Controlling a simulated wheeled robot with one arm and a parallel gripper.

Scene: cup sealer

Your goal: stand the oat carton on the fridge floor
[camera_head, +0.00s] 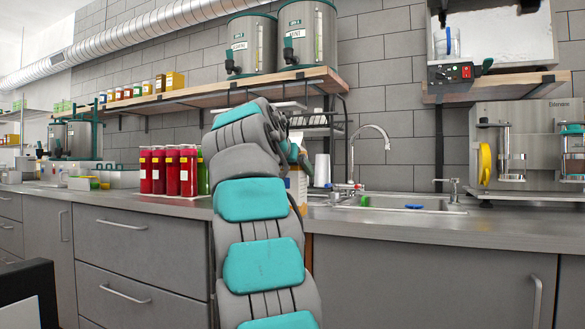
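A carton (297,187) with pale and orange-brown sides, likely the oat carton, stands upright at the counter's back, just right of my arm. My arm covers its left part. My gripper (293,153) is at the carton's top, mostly hidden behind my forearm. I cannot tell whether its fingers are open or closed on the carton. No open fridge or fridge floor can be made out in this view.
Red bottles (172,172) stand in a tray left of my arm. A sink (395,205) with a curved tap (372,130) lies to the right. White cups (322,170) stand behind the carton. A wooden shelf (190,100) with two steel dispensers hangs above. Grey drawers (140,245) line the counter front.

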